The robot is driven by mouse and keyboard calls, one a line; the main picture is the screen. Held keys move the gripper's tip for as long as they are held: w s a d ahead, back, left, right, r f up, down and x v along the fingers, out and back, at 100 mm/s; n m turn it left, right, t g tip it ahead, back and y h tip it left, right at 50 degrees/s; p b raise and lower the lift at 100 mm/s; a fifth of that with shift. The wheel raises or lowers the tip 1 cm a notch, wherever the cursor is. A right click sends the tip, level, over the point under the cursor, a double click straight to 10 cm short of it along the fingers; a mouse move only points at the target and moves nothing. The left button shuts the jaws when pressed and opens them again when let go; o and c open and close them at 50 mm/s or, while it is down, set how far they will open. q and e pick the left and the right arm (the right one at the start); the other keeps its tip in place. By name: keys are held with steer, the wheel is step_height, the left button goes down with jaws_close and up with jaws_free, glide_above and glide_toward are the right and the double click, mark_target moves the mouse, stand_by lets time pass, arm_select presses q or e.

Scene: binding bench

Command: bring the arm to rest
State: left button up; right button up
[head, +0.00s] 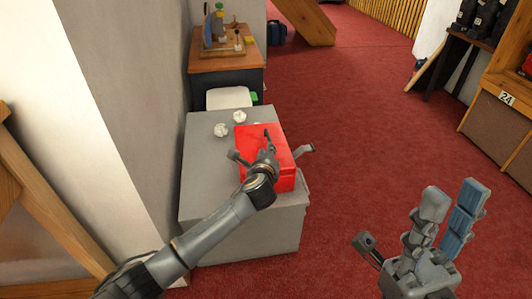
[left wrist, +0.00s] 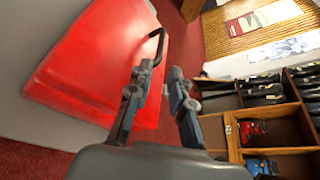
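My left gripper (head: 270,150) is above a red box-like thing (head: 283,179) on the grey bench (head: 205,185). Its fingers are spread apart, and nothing shows between them. In the left wrist view the two near fingers (left wrist: 157,88) stand apart, with the red thing (left wrist: 95,60) beyond and to their left. A dark curved piece shows near the fingertips there; I cannot tell whether it is a handle or part of my gripper. My right gripper (head: 415,225) is at the lower right, open and empty, above the red floor.
Crumpled white pieces (head: 221,130) lie on the bench's far left. Behind are a white bin-like thing (head: 230,97) and a wooden-topped cabinet (head: 225,63) with tools. A wall runs along the left. Shelving (head: 500,120) stands at right. The red carpet (head: 350,120) between is clear.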

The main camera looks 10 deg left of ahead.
arm_select(q)
steer(key=shift+s+r, duration=0.1)
steer(key=shift+s, duration=0.35)
